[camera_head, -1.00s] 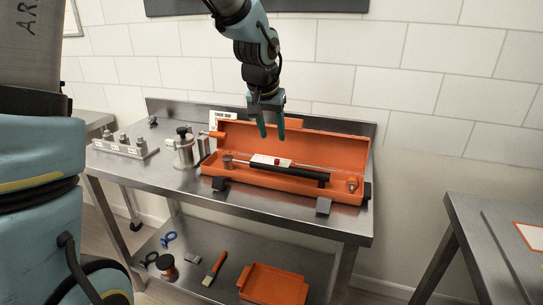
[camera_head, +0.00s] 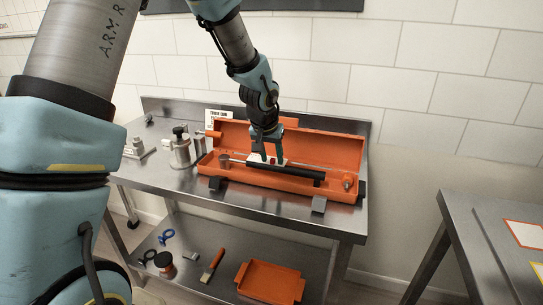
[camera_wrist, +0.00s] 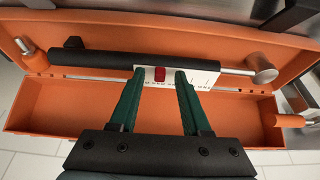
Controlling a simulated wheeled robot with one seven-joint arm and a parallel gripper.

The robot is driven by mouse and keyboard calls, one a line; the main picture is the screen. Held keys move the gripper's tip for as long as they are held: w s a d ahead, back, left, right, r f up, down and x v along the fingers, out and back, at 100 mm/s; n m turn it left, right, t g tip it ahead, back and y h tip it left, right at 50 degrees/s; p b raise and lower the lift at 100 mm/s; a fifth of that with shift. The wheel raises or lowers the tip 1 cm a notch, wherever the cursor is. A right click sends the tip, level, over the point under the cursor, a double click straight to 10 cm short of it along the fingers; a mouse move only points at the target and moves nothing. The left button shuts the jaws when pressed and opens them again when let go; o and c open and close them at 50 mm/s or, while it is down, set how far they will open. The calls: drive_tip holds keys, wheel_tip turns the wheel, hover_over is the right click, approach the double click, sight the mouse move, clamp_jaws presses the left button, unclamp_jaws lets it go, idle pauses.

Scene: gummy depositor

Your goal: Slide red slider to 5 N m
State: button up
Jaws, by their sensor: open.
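The red slider (camera_wrist: 160,73) sits on a white scale plate (camera_wrist: 205,78) with printed marks, on a torque wrench with a black handle (camera_wrist: 92,58). The wrench lies in the open orange case (camera_head: 240,173). My gripper (camera_wrist: 159,75) is open, with its two green fingertips over the scale, one on each side of the red slider. A gap shows between each finger and the slider. In the head view my gripper (camera_head: 267,160) is down at the scale and partly hides it. The printed numbers are too small to read.
The case stands on a metal table (camera_head: 190,190), its raised lid (camera_head: 320,146) behind the wrench. A metal pot (camera_head: 180,150) and a small white sign (camera_head: 217,117) stand to the left. An orange tray (camera_head: 268,280) lies on the lower shelf.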

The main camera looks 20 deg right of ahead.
clamp_jaws()
idle(1.3)
